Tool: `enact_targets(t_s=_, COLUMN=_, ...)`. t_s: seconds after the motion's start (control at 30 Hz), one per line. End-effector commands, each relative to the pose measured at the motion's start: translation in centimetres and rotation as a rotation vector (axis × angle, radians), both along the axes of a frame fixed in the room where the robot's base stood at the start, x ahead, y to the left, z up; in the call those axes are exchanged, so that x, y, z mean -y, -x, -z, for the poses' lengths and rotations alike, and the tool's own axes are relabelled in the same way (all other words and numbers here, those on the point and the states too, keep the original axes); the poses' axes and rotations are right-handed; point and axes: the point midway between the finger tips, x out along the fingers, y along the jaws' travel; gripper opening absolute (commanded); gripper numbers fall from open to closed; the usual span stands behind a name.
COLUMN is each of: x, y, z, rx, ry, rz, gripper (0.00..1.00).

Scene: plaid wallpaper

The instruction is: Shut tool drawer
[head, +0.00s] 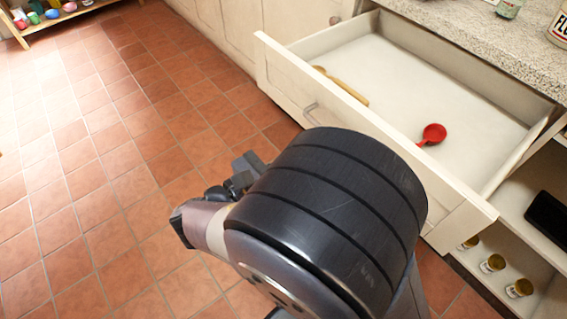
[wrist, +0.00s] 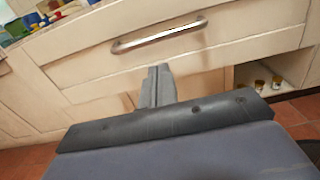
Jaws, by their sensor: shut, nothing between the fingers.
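The tool drawer (head: 358,107) stands pulled out under the stone counter in the head view. A red scoop (head: 432,134) and a wooden-handled utensil (head: 341,86) lie inside it. Its front has a metal bar handle (head: 310,114), partly hidden behind my arm. In the wrist view the drawer front (wrist: 230,40) faces me, with the handle (wrist: 160,37) across the upper middle. My gripper (wrist: 158,72) is shut and empty, pointing at the front below the handle. I cannot tell whether it touches. In the head view my gripper (head: 244,170) is partly hidden by my wrist.
The granite counter (head: 480,50) carries jars at the right. Below the drawer, an open shelf holds several small jars (head: 492,263) and a dark object (head: 547,218). The tiled floor (head: 90,190) is clear at the left. A low shelf (head: 60,18) stands at the back left.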

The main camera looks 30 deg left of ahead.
Motion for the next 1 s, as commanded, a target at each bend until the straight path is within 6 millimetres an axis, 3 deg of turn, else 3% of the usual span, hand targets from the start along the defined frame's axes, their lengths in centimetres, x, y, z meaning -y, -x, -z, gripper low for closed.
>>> enact_targets(t_s=0.2, x=1.7, y=-4.4, z=0.2, rx=0.000, ry=-0.001, rz=0.005, gripper=0.00)
enact_targets(t_s=0.4, x=2.6, y=-7.1, z=0.2, rx=0.001, ry=-0.002, rz=0.002, gripper=0.00)
enact_targets(t_s=0.6, x=3.0, y=-8.2, z=0.1, rx=0.000, ry=0.000, rz=0.000, gripper=0.00)
enact_targets(t_s=1.0, x=3.0, y=-8.3, z=0.0, rx=0.000, ry=0.000, rz=0.000, gripper=0.00)
